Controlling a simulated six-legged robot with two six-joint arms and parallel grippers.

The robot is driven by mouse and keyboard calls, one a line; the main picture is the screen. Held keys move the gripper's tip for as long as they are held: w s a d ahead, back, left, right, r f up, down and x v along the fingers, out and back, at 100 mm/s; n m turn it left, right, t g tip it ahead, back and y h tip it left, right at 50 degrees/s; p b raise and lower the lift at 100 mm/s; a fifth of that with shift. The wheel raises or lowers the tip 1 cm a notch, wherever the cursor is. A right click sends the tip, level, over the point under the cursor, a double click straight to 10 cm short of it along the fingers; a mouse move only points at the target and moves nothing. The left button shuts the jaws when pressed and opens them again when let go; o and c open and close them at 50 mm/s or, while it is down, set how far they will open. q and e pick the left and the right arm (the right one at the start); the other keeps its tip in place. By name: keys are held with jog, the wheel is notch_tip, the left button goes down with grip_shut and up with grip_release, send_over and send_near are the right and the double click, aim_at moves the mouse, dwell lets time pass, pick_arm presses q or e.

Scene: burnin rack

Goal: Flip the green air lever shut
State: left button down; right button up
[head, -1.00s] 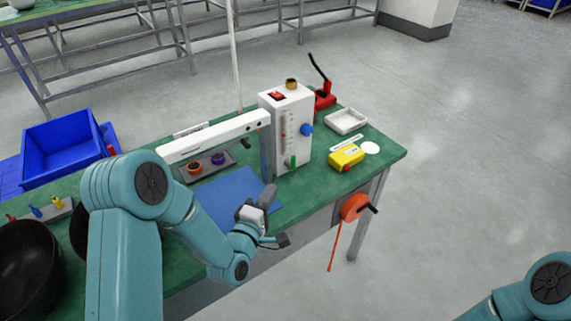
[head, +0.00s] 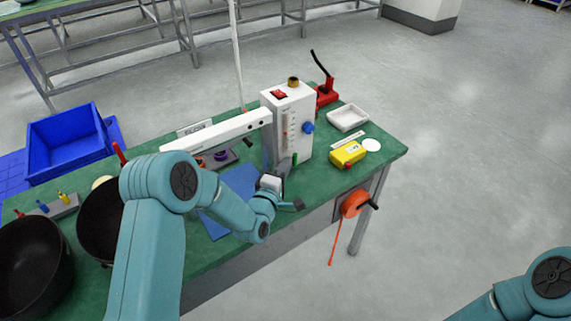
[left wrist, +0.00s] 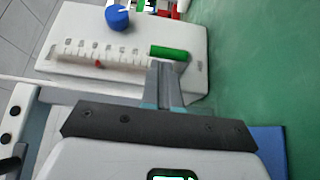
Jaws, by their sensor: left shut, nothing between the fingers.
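The green air lever (head: 295,159) is low on the front of the white box (head: 302,122). It stands upright, in line with the scale above it. In the left wrist view the green lever (left wrist: 169,52) lies just ahead of my fingertips. My left gripper (head: 286,165) is shut and empty beside the lever's left side in the head view. Its shut fingers (left wrist: 164,72) point at the lever in the left wrist view; I cannot tell whether they touch it. My right gripper is out of view.
A yellow meter (head: 348,154), white tray (head: 348,117) and red press (head: 326,94) are to the right. A white beam (head: 215,133) reaches left over a blue mat (head: 215,225). Black bowls (head: 28,255) stand left.

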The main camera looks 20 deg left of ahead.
pick_arm(q)
jog(key=shift+w, duration=0.25)
jog(key=shift+r, duration=0.1)
jog(key=shift+r, duration=0.1)
jog(key=shift+w+d+g, duration=0.1)
jog(key=shift+g, duration=0.2)
